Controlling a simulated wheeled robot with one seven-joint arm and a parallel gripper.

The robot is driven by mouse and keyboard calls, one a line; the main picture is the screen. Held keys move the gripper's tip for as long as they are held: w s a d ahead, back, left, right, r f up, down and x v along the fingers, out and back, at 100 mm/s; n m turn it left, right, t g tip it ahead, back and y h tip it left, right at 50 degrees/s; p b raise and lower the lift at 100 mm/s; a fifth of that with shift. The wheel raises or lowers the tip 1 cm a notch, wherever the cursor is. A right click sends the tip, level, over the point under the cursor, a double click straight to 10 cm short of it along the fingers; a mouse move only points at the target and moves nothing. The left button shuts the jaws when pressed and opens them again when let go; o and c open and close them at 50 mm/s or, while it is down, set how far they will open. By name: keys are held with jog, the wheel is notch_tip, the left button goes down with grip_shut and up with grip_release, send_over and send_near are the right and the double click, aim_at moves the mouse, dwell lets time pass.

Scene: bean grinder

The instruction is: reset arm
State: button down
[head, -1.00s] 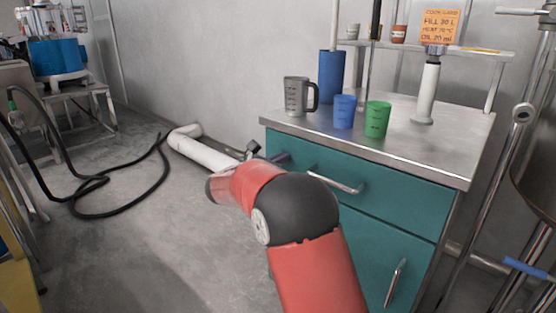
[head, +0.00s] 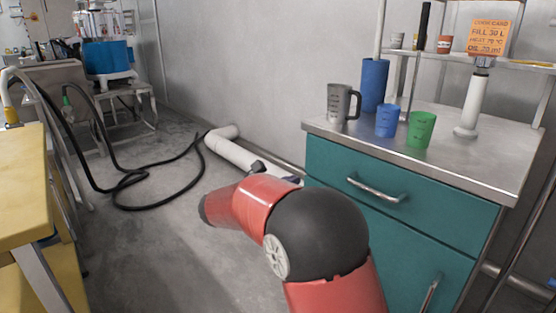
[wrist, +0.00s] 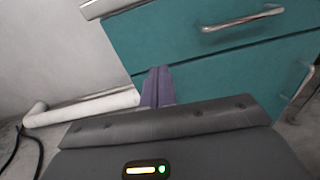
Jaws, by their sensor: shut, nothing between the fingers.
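My red and black arm reaches forward in the head view, in front of the teal cabinet (head: 400,205). My gripper (wrist: 158,74) shows in the wrist view with its two purple fingers together and nothing between them. Behind the fingers are the teal drawer fronts (wrist: 200,45) and a white pipe (wrist: 85,108) on the floor. In the head view my gripper is mostly hidden behind my arm.
On the steel cabinet top stand a grey jug (head: 340,101), a blue cup (head: 387,120), a green cup (head: 420,129) and a blue cylinder (head: 374,85). Drawer handles (head: 377,189) stick out. A black hose (head: 125,190) lies on the floor. A yellow table (head: 22,185) stands left.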

jog(key=s+d+m+g+y+p, duration=0.1)
jog(key=s+d+m+g+y, duration=0.2)
jog(key=s+d+m, duration=0.5)
jog(key=s+d+m+g+y+p, duration=0.1)
jog(key=s+d+m+g+y, duration=0.25)
jog(key=s, duration=0.75)
jog(key=s+a+m+y, duration=0.1)
jog(key=s+m+y, duration=0.1)
jog(key=s+m, duration=0.2)
jog(key=s+a+f+m+t+y, duration=0.1)
jog(key=s+a+m+y, duration=0.1)
jog(key=s, duration=0.4)
jog(key=s+a+f+m+t+y+p, duration=0.1)
jog(key=s+a+m+y, duration=0.1)
jog(key=s+m+y, duration=0.2)
jog(key=shift+s+a+f+m, duration=0.15)
jog(key=shift+s+f+m, duration=0.1)
jog(key=shift+s+m, duration=0.95)
jog(key=shift+w, duration=0.15)
